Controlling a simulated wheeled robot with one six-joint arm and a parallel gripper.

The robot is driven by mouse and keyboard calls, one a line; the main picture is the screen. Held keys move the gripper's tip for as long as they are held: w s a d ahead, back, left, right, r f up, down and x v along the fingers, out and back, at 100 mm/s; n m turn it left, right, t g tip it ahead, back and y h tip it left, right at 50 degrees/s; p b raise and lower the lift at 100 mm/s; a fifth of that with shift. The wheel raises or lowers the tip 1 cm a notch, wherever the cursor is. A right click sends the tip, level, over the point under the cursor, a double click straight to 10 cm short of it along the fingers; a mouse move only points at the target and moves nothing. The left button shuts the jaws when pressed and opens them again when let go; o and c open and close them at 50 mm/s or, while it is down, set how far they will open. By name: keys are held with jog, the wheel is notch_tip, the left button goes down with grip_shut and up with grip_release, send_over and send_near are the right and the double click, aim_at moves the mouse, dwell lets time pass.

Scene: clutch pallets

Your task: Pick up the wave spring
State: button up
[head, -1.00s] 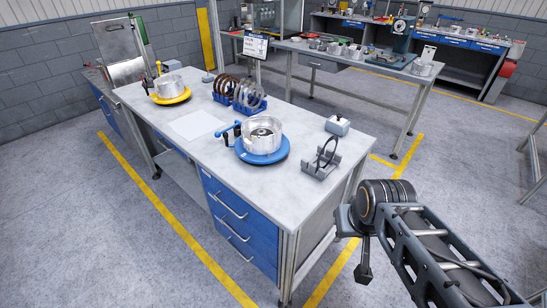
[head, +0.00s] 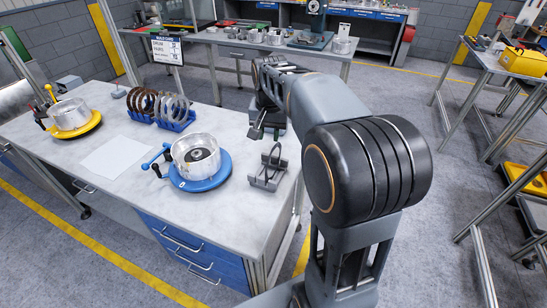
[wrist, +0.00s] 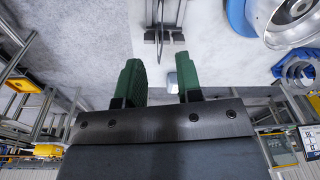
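The wave spring looks to be the thin dark ring (head: 272,157) standing upright in a grey stand (head: 268,180) near the bench's right edge. My gripper (head: 265,133) is beyond the stand and above the bench, apart from the ring. In the wrist view my gripper (wrist: 159,82) shows two green fingers spread apart with nothing held between them.
A clutch housing on a blue round base (head: 207,184) stands left of the stand. Blue racks of discs (head: 176,122) and a yellow base (head: 75,131) are farther left. A small pale box (wrist: 171,80) lies behind the fingers in the wrist view. A white sheet (head: 115,157) lies flat.

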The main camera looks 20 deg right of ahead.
aim_at(274, 149)
jog(key=w+d+m+g+p, duration=0.1)
jog(key=w+d+m, duration=0.25)
jog(key=w, duration=0.25)
jog(key=shift+n, duration=0.35)
jog(key=shift+d+f+p, duration=0.15)
jog(key=shift+f+p, duration=0.2)
jog(key=shift+f, duration=1.9)
jog(key=shift+d+f+p, duration=0.2)
jog(key=shift+f+p, duration=0.1)
jog(key=shift+f, duration=2)
jog(key=shift+d+f+p, duration=0.15)
jog(key=shift+f+p, duration=0.2)
jog(key=shift+f, duration=1.9)
grip_shut()
